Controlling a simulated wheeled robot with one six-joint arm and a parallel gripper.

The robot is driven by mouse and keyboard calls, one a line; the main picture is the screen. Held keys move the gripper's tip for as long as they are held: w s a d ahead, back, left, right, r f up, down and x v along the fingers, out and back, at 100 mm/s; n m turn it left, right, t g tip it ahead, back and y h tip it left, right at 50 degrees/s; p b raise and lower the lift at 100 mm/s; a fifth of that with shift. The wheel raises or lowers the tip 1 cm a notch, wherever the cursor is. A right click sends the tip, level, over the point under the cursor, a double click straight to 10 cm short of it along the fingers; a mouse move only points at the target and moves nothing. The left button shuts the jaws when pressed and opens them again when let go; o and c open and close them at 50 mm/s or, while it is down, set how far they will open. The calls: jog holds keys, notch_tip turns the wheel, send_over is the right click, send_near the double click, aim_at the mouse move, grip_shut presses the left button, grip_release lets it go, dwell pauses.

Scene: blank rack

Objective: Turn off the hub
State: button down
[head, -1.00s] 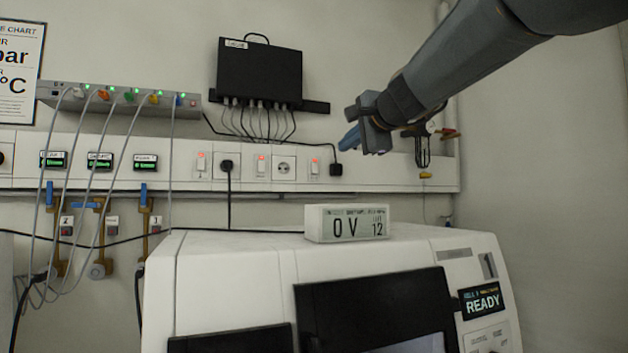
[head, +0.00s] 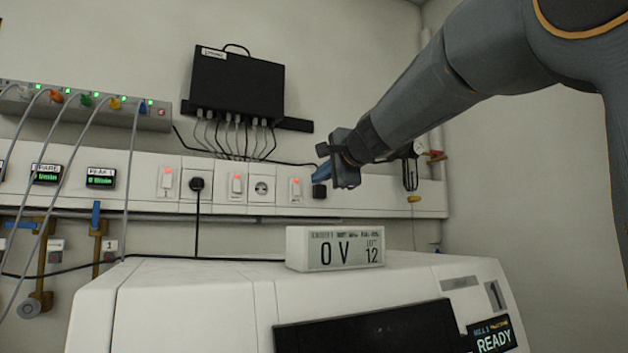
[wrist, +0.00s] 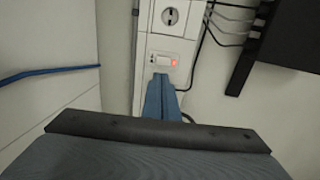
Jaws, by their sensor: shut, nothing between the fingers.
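A black box (head: 238,84) with several cables below it is mounted on the wall; its label is too blurred to read. A grey strip (head: 150,118) with green lights and coloured plugs is at the left. I cannot tell which is the hub. Three rocker switches glow red on the white wall rail: left switch (head: 167,182), middle switch (head: 237,187) and right switch (head: 296,190). My gripper (head: 322,173) is shut and empty, beside the right switch. In the wrist view its blue fingertips (wrist: 160,80) are just below a red-lit switch (wrist: 173,63); contact is unclear.
A black plug (head: 319,191) sits right of the right switch, with a black cable running left towards the grey strip. Another plug (head: 196,184) is farther left. A white machine (head: 190,290) stands in front, carrying a small display (head: 335,248) reading 0 V.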

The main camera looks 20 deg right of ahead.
aim_at(296, 193)
jog(key=p+x, duration=0.4)
jog(key=x, duration=0.8)
jog(key=shift+w+a, duration=0.1)
jog(key=shift+w, duration=0.05)
jog(key=shift+f+b, duration=0.2)
jog(key=shift+b, duration=0.6)
